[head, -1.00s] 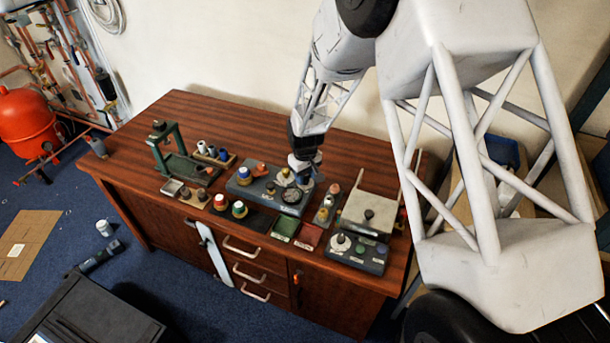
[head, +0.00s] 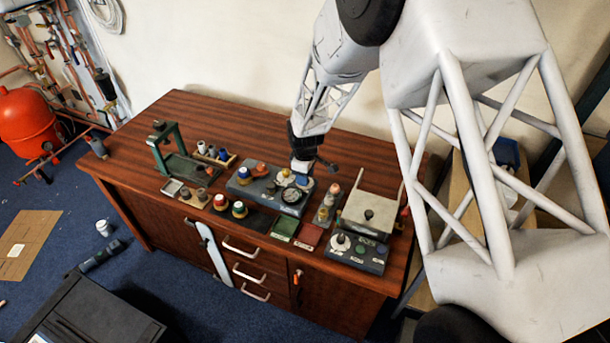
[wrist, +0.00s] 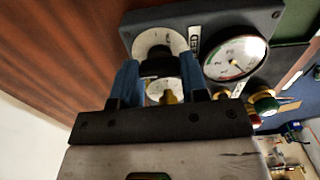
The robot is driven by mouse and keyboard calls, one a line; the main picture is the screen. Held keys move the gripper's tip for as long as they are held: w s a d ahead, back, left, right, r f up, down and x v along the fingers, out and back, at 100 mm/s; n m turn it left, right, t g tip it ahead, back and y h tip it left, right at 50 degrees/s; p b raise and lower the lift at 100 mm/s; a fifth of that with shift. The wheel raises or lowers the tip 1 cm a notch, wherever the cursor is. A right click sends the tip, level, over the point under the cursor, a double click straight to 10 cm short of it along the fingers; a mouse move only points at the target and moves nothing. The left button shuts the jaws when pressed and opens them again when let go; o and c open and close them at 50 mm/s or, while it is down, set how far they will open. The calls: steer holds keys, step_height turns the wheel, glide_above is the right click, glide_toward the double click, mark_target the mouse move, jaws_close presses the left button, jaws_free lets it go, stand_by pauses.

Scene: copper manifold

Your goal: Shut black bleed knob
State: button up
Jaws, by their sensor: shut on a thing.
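The black bleed knob (wrist: 158,66) shows in the wrist view between my two blue fingers, in front of a white round dial plate. My gripper (wrist: 159,72) is shut on it. In the head view my gripper (head: 302,174) is low over the back right part of the grey manifold block (head: 242,191), and it hides the knob there. A round pressure gauge (wrist: 237,57) sits on the same block, to the right of the fingers in the wrist view. The knob's pointer and exact setting are hard to make out.
A yellow knob (wrist: 168,97) is close by, partly hidden by my gripper. A green stand (head: 166,150) is at left on the wooden bench (head: 240,115). A box with knobs (head: 355,254) stands at front right. The bench behind the block is clear.

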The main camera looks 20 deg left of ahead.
steer(key=o, duration=0.9)
steer(key=shift+r, duration=0.1)
steer(key=shift+r, duration=3.85)
